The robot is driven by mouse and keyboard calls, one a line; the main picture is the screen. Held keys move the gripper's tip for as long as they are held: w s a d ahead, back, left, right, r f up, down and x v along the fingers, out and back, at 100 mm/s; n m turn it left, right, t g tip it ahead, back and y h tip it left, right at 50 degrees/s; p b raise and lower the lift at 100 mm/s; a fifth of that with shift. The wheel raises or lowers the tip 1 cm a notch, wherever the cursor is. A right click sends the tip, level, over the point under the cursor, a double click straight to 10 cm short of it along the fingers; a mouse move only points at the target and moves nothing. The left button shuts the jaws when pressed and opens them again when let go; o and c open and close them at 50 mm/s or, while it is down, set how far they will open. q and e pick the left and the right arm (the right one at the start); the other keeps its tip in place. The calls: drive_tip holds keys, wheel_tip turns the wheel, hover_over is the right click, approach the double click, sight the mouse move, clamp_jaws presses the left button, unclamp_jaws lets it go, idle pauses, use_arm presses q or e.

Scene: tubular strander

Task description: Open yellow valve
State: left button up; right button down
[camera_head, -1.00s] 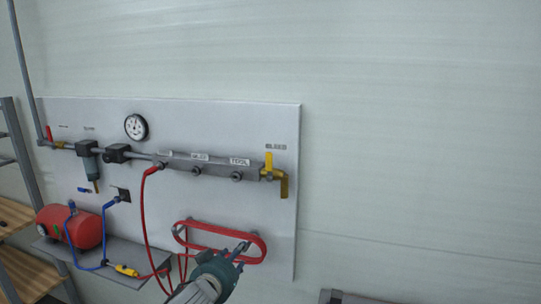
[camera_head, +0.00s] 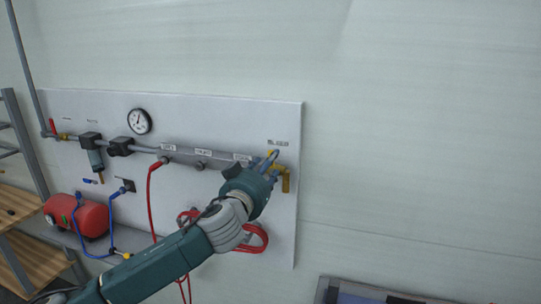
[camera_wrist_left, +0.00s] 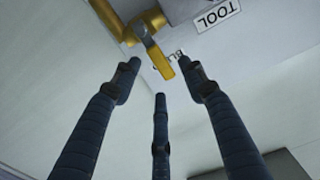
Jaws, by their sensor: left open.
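The yellow valve (camera_head: 285,171) is at the right end of the grey manifold, under the BLEED label. Its lever is partly hidden behind my gripper in the head view. In the left wrist view the yellow valve handle (camera_wrist_left: 160,60) shows ahead of the fingertips, beside its yellow pipe. My left gripper (camera_head: 268,162) is at the valve, fingers pointing toward it. In the wrist view its dark fingers (camera_wrist_left: 158,85) are spread apart with nothing between them; whether any fingertip touches the lever I cannot tell. My right gripper is not in view.
The white panel (camera_head: 70,115) carries a gauge (camera_head: 138,121), the grey manifold (camera_head: 190,157) and a coiled red hose (camera_head: 258,240) below my arm. A red tank (camera_head: 90,218) stands lower left. The wall right of the panel is clear.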

use_arm(q)
drive_tip(key=x, duration=0.2)
drive_tip(key=shift+w+d+p, duration=0.1)
drive_tip(key=shift+w+p, duration=0.15)
drive_tip(key=shift+p, duration=0.05)
clamp_jaws()
